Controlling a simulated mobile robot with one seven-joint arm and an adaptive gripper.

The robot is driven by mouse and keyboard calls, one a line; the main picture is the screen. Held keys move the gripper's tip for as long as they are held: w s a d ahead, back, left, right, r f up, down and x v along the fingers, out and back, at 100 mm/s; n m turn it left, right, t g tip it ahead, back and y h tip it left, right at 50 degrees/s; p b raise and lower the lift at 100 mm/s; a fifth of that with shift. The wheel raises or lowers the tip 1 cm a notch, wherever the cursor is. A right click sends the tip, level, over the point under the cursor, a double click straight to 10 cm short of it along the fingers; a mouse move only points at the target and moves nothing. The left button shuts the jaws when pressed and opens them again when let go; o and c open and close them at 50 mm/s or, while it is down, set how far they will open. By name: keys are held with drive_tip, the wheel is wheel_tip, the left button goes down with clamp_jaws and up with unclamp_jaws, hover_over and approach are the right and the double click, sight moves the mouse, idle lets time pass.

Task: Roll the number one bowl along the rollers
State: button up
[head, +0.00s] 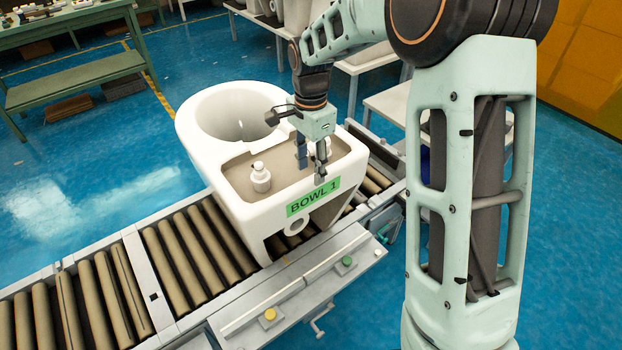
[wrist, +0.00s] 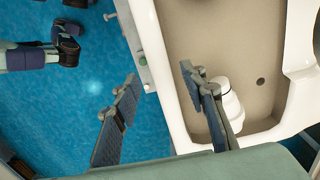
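The number one bowl (head: 232,180) is a white toilet bowl with a green "BOWL 1" label (head: 313,197) on its near end. It sits upright on the roller conveyor (head: 190,250). My gripper (head: 311,168) points down over the bowl's near end, by the raised rim above the label. In the wrist view my gripper (wrist: 158,80) is open, one finger over the tan recess and the other outside over the floor. The white rim (wrist: 160,85) shows between the fingers. I cannot tell whether either finger touches it.
A white fitting (head: 261,178) stands in the recess; another is partly behind my gripper. Bare rollers (head: 85,300) run to the left. A control panel with yellow (head: 270,314) and green (head: 347,261) buttons fronts the conveyor. A green table (head: 75,75) stands at back left.

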sight(311, 178)
drive_tip(key=shift+f, duration=2.3)
drive_tip(key=shift+c, duration=0.2)
clamp_jaws()
